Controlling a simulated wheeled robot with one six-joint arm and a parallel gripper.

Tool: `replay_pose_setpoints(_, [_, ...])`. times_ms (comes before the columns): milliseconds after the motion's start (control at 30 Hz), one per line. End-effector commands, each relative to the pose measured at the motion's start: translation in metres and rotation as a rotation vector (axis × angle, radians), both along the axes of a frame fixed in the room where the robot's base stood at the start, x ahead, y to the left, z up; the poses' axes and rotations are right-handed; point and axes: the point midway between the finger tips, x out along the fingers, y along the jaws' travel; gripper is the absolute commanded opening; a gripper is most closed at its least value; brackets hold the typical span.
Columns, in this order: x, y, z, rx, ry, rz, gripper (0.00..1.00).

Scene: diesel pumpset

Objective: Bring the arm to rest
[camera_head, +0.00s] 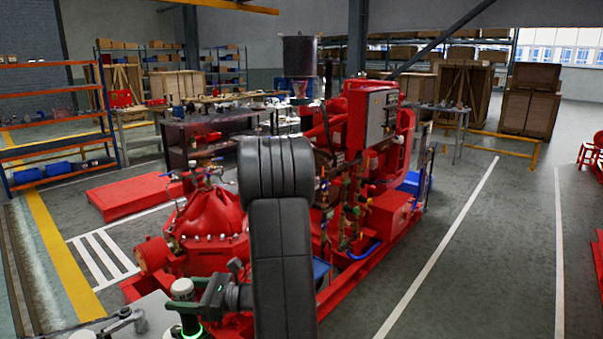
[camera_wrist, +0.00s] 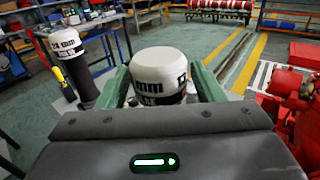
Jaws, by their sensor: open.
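My gripper (camera_head: 205,302) is low at the bottom left of the head view, over the corner of a pale work surface. In the wrist view its two green fingers (camera_wrist: 160,82) are open, one on each side of a white-capped, dark-lettered cylinder (camera_wrist: 158,66). Narrow gaps seem to show beside the cap, and its lower part is hidden by the gripper body. The white cap also shows at the fingers in the head view (camera_head: 182,287). My dark arm link stands across the middle of the head view and hides part of the red pumpset (camera_head: 210,215).
A second white-capped black cylinder (camera_wrist: 70,60) stands at left in the wrist view. The red machine, with its control box (camera_head: 375,115), is close behind and right of my arm. Shelving (camera_head: 60,125) is at left. Open floor (camera_head: 480,260) lies at right.

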Motion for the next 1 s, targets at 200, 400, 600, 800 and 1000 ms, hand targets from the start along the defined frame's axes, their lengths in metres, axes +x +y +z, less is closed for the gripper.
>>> replay_pose_setpoints(200, [0.0,0.0,0.034,0.0,-0.001,0.0,0.61])
replay_pose_setpoints(400, [0.0,0.0,0.059,0.0,-0.001,0.0,0.61])
replay_pose_setpoints(600, [0.0,0.0,0.073,0.0,-0.001,0.0,0.61])
replay_pose_setpoints(800, [0.0,0.0,0.074,0.0,0.0,0.0,0.61])
replay_pose_setpoints(1000, [0.0,0.0,0.074,-0.001,-0.001,0.0,0.61])
